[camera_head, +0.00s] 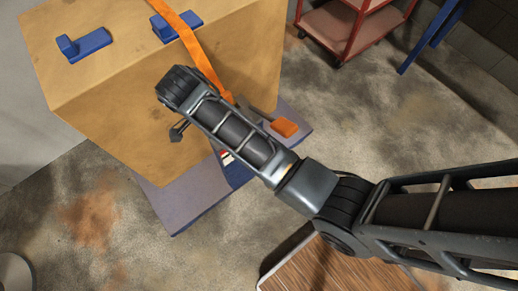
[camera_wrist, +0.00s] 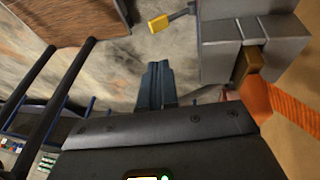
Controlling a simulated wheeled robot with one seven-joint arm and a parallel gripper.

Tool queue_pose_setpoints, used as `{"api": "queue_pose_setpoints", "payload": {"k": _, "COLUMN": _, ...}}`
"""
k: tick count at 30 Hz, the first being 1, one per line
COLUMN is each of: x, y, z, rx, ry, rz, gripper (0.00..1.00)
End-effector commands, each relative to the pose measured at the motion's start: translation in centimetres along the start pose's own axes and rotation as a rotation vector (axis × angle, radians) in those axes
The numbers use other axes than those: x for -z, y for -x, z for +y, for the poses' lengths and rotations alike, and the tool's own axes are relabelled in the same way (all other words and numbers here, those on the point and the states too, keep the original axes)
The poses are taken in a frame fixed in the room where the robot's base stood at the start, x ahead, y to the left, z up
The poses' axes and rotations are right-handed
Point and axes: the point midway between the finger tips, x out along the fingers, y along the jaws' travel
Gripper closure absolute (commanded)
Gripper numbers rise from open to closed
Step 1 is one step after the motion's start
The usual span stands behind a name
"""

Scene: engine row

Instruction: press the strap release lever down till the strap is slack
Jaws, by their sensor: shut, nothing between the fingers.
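The strap release lever is a dark arm with a block-shaped end pad. The pad (camera_head: 285,127) looks orange in the head view, right of my forearm; in the wrist view the lever pad (camera_wrist: 159,23) looks yellow. The orange strap (camera_head: 196,52) runs over the tan crate and down behind my arm. In the wrist view the strap (camera_wrist: 294,108) enters a grey metal housing (camera_wrist: 225,52) at the right. My gripper (camera_wrist: 155,82) is shut and empty, apart from the lever. In the head view my gripper (camera_head: 177,132) is small and dark, partly hidden by my wrist.
The tan crate (camera_head: 120,110) with blue brackets (camera_head: 84,45) fills the upper left. It stands on a grey base plate (camera_head: 180,203). A wooden-topped surface (camera_head: 340,265) lies at the bottom. A red cart (camera_head: 345,30) stands at the back. Concrete floor is open at right.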

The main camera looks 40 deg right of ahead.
Motion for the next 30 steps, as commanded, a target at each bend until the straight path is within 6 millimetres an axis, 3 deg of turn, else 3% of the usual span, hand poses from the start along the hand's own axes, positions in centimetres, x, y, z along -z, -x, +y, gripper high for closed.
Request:
{"api": "queue_pose_setpoints", "payload": {"k": 5, "x": 0.0, "y": -0.3, "z": 0.0, "rx": 0.001, "ry": 0.001, "rz": 0.000, "gripper": 1.00}}
{"api": "queue_pose_setpoints", "payload": {"k": 11, "x": -0.1, "y": -2.4, "z": -0.1, "rx": 0.002, "ry": 0.001, "rz": -0.001, "gripper": 1.00}}
{"api": "queue_pose_setpoints", "payload": {"k": 30, "x": 0.0, "y": -14.4, "z": 0.0, "rx": -0.002, "ry": 0.002, "rz": 0.000, "gripper": 1.00}}
